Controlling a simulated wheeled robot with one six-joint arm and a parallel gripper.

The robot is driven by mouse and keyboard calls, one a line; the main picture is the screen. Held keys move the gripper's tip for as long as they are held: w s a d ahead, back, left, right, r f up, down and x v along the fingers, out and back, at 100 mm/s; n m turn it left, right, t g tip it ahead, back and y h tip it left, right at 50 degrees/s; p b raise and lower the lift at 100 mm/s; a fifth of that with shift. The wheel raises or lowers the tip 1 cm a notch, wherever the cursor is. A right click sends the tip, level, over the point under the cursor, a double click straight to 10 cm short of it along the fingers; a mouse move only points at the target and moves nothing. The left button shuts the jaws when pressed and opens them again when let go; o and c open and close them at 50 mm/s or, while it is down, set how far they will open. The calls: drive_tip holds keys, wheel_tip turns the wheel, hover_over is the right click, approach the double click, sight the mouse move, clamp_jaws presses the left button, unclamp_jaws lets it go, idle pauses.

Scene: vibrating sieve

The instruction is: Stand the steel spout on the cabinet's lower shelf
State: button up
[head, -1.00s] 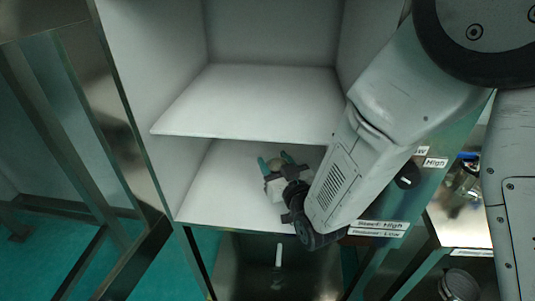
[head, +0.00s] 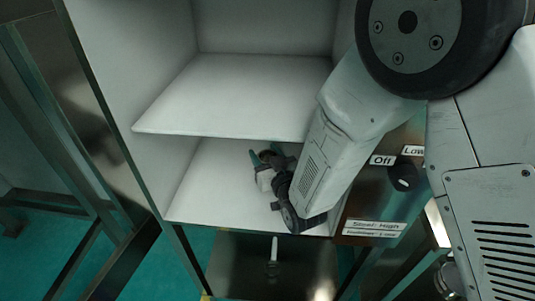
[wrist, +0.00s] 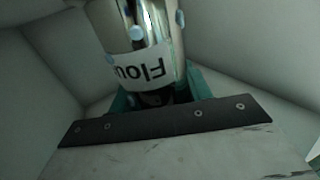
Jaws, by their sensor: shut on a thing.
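The steel spout (wrist: 140,35) is a shiny metal cylinder with a white label reading "Flou", seen upside down in the wrist view. My gripper (head: 266,154) is shut on it, with its teal fingers on either side. In the head view the gripper is inside the cabinet's lower compartment, over the right part of the white lower shelf (head: 212,185). The spout is mostly hidden there by my gripper and wrist. I cannot tell whether its base touches the shelf.
The upper shelf (head: 235,95) lies just above my gripper. The cabinet's left wall (head: 125,60) is apart from it. The lower shelf's left part is bare. A panel with a black knob (head: 402,178) stands right of the opening, near my arm.

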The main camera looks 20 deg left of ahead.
drive_tip(key=shift+f, duration=0.15)
drive_tip(key=shift+f, duration=0.45)
drive_tip(key=o, duration=1.2)
drive_tip(key=shift+d, duration=0.1)
drive_tip(key=shift+c, duration=0.2)
drive_tip(key=shift+r, duration=0.1)
drive_tip(key=r+v, duration=0.1)
drive_tip(key=v, duration=1.1)
